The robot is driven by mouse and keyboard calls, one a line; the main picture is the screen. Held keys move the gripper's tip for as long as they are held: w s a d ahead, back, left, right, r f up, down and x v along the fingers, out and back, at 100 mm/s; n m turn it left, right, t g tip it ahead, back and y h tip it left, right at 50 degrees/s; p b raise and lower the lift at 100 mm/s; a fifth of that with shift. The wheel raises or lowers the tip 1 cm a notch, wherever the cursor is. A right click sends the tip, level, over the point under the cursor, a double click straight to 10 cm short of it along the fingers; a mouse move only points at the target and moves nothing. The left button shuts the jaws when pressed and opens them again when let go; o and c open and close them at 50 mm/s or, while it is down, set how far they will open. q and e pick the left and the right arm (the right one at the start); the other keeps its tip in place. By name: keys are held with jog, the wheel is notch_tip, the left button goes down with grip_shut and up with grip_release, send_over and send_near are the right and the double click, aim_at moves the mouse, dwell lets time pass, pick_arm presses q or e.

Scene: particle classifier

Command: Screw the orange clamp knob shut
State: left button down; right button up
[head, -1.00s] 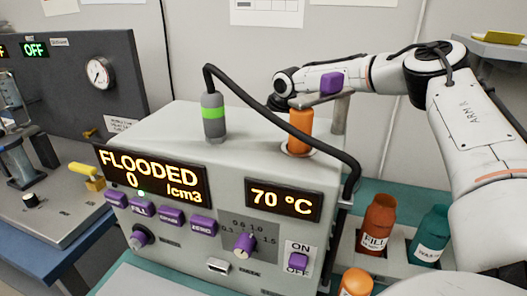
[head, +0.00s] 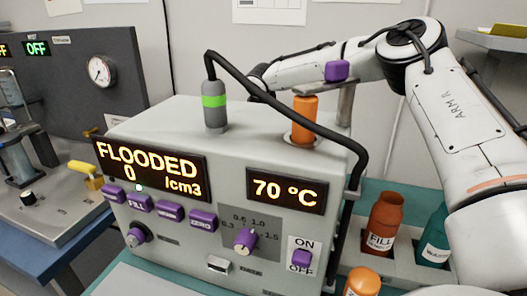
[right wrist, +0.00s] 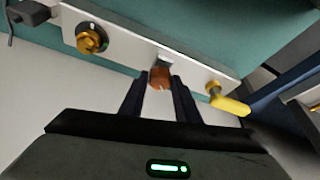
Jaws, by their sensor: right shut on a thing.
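In the right wrist view, my right gripper (right wrist: 160,88) has its two dark fingers closed on a small orange knob (right wrist: 160,78) in front of a pale panel. The fingers hide part of the knob, and its thread cannot be seen. In the head view, my right arm (head: 460,120) reaches in from the right and passes behind the grey machine (head: 215,150), which hides its hand. An orange cylinder (head: 304,117) stands in a round port on top of the machine, under a bracket with a purple block (head: 337,70). My left gripper is in neither view.
A black cable arches over the machine from a grey sensor with a green band (head: 214,101). Orange and teal bottles (head: 381,230) stand at the right. The right wrist view shows a yellow-orange dial (right wrist: 92,38) and a yellow handle (right wrist: 230,104) beside the gripper.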

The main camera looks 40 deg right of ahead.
dwell(0.4)
jog(key=o, duration=1)
jog(key=shift+o, duration=0.2)
notch_tip(320, 180, up, 10)
jog(key=shift+p, duration=0.35)
